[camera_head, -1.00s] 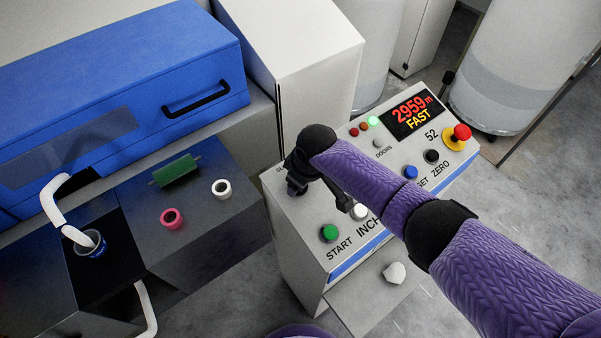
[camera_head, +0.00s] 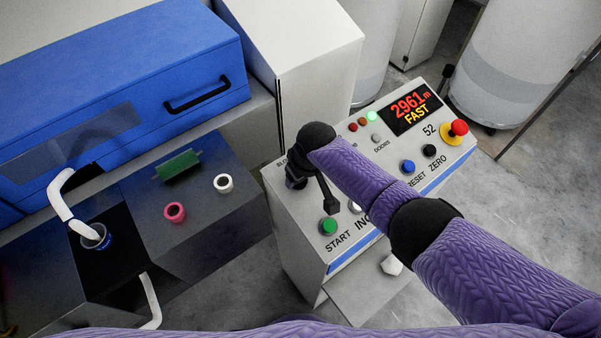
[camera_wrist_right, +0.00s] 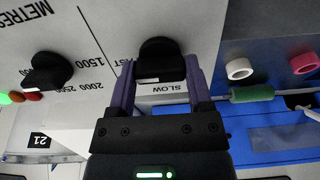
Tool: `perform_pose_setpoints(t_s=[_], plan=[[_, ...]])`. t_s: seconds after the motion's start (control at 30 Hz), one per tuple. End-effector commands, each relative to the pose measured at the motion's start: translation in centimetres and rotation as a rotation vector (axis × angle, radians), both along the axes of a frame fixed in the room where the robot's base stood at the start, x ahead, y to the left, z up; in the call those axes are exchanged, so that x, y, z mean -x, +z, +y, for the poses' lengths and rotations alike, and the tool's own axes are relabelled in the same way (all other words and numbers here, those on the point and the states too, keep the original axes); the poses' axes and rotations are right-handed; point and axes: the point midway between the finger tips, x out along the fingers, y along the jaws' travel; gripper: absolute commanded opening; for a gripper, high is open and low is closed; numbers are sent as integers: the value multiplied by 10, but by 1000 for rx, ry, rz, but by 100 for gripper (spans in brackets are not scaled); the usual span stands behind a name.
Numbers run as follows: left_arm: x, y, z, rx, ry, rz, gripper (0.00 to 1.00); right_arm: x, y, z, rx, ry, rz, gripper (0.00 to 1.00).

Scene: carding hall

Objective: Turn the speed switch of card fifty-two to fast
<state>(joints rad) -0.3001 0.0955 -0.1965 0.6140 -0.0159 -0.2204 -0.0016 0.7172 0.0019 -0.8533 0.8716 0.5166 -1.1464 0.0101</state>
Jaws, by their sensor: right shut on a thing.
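The control panel of card 52 (camera_head: 345,237) stands at the centre right in the head view. Its display (camera_head: 411,108) reads 2961 m with FAST in yellow. The black speed switch knob (camera_wrist_right: 160,62) shows in the right wrist view, with SLOW printed to its lower right and part of FAST to its left. My right gripper (camera_wrist_right: 160,83) is shut on this knob, one finger on each side. In the head view my right gripper (camera_head: 296,180) is at the panel's left end, and my wrist hides the knob. My left gripper is not in view.
A second black knob (camera_wrist_right: 48,72) sits beside a metre scale. A green START button (camera_head: 328,226), blue and black buttons, and a red emergency button (camera_head: 458,128) are on the panel. A dark table (camera_head: 215,225) with pink and white rings stands left. Pale cans stand behind.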

Motion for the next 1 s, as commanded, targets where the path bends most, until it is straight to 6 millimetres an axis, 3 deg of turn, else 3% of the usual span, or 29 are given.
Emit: perform_pose_setpoints(t_s=[0.1, 0.13, 0.27, 0.57, 0.8, 1.0], plan=[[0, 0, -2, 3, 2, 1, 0, 0, 0, 0, -2, -2, 0, 6], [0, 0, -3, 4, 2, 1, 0, 0, 0, 0, -2, -2, 0, 71], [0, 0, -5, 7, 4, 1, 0, 0, 0, 0, -2, -1, 0, 98], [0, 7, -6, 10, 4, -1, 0, 1, 9, -1, -1, 0, 0, 100], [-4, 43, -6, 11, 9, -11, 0, 11, 65, -9, -2, 1, -3, 100], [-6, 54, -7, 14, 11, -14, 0, 19, 94, -14, -1, 0, -1, 100]])
